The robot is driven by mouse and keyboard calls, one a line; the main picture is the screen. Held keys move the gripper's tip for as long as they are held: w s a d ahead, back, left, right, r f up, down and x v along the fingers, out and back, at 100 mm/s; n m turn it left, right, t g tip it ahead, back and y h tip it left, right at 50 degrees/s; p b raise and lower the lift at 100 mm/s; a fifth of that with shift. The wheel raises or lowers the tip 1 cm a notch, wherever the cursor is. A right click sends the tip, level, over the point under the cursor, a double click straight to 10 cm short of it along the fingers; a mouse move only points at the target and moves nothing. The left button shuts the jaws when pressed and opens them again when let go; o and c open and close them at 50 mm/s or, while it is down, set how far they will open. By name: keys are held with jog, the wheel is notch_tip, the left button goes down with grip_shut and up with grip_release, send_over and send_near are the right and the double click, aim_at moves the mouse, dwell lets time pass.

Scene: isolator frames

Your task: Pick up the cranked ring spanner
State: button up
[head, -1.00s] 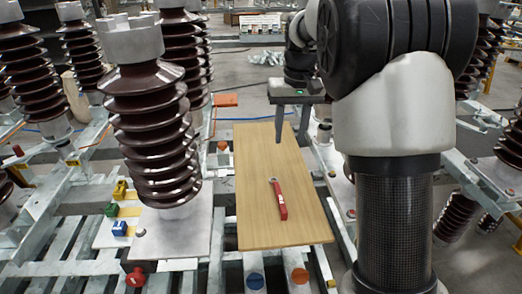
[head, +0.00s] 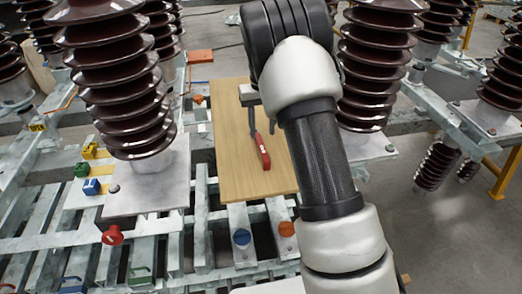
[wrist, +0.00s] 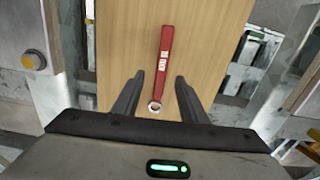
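The cranked ring spanner (head: 263,151) has a red handle with white lettering and a bare metal ring end. It lies on the wooden board (head: 232,160). In the wrist view the spanner (wrist: 163,62) points away from me, with its ring end nearest my gripper. My gripper (wrist: 158,108) is open and empty, with one finger on each side of the ring end. In the head view my arm partly hides my gripper (head: 252,122), and one dark finger shows beside the far end of the spanner. I cannot tell its exact height above the board.
Brown ribbed insulators (head: 125,80) stand left and right of the board on steel frames. Blue (head: 241,237) and orange (head: 286,229) round caps sit in front of the board.

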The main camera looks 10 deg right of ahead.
aim_at(261, 144)
notch_tip(261, 144, down, 6)
jog(key=shift+w+a+r+b, duration=0.1)
jog(key=shift+w+a+b, duration=0.05)
jog(key=shift+b, duration=0.75)
jog(key=shift+r, duration=0.1)
grip_shut()
